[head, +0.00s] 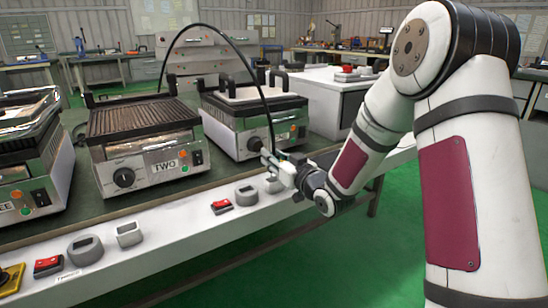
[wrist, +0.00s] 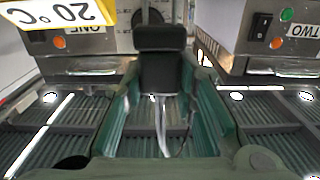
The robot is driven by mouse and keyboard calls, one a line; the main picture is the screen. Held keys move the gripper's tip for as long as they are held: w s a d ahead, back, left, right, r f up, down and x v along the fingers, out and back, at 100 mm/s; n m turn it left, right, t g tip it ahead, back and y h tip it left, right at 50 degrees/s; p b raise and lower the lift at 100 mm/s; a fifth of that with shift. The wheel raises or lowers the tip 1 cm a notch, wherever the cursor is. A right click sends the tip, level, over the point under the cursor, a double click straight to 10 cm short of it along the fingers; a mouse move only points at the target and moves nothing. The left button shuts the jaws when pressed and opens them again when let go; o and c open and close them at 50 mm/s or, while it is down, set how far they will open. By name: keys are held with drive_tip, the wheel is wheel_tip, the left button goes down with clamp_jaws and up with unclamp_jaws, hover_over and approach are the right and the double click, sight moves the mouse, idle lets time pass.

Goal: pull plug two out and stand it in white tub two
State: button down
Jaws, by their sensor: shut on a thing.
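My gripper (head: 275,163) is above the front ledge, in front of grill ONE (head: 250,125). In the wrist view its green fingers (wrist: 163,105) are closed about a black plug (wrist: 160,68). A black cable (head: 228,38) arches from behind grill TWO (head: 145,150) to my gripper, so this looks like plug two. A white tub (head: 128,234) and a round grey socket (head: 85,250) that looks empty sit on the ledge, front left of grill TWO. Another pale tub (head: 272,184) is just below my gripper. Tub numbers are unreadable.
A second grey socket (head: 247,196) and red switches (head: 221,206) (head: 47,265) line the ledge. Grill THREE (head: 30,150) stands at the left. Green floor lies clear in front of the bench.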

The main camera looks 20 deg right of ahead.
drive_tip(key=shift+f, duration=2.25)
drive_tip(key=c, duration=1.2)
unclamp_jaws()
drive_tip(key=v, duration=1.2)
